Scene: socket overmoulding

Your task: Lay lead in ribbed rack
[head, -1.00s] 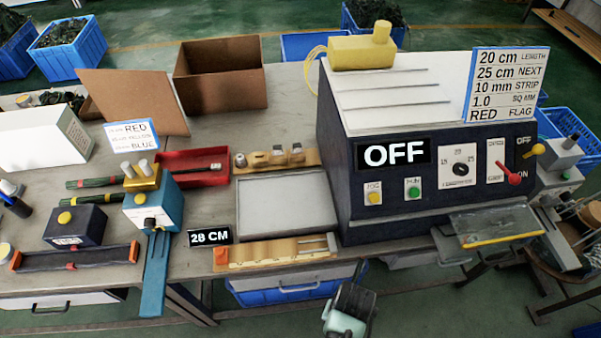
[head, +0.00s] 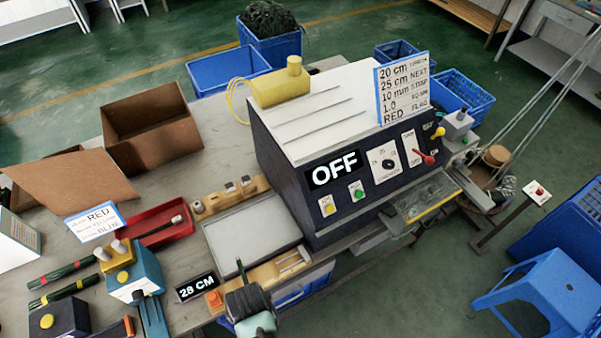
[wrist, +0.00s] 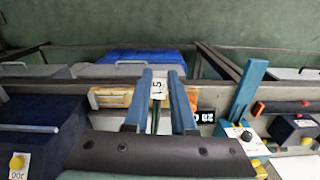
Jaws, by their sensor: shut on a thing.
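My gripper (wrist: 161,76) shows in the wrist view as two blue fingers, shut with a narrow strip and a white tag (wrist: 157,88) marked 1.5 between them. I cannot tell whether the tag is on the held piece or behind it. In the head view my gripper (head: 245,292) is above the front edge of the bench, by the wooden gauge (head: 282,267). A thin dark piece (head: 240,266), perhaps the lead, sticks up from it. A dark lead with a pale end lies in the red tray (head: 150,241). I cannot tell which thing is the ribbed rack.
The large machine (head: 278,177) reading OFF stands right of the grey tray (head: 225,256). A 28 CM sign (head: 196,288) and a teal press (head: 133,277) are left of my gripper. Open boxes (head: 150,130) stand behind. A blue stool (head: 545,285) is at right.

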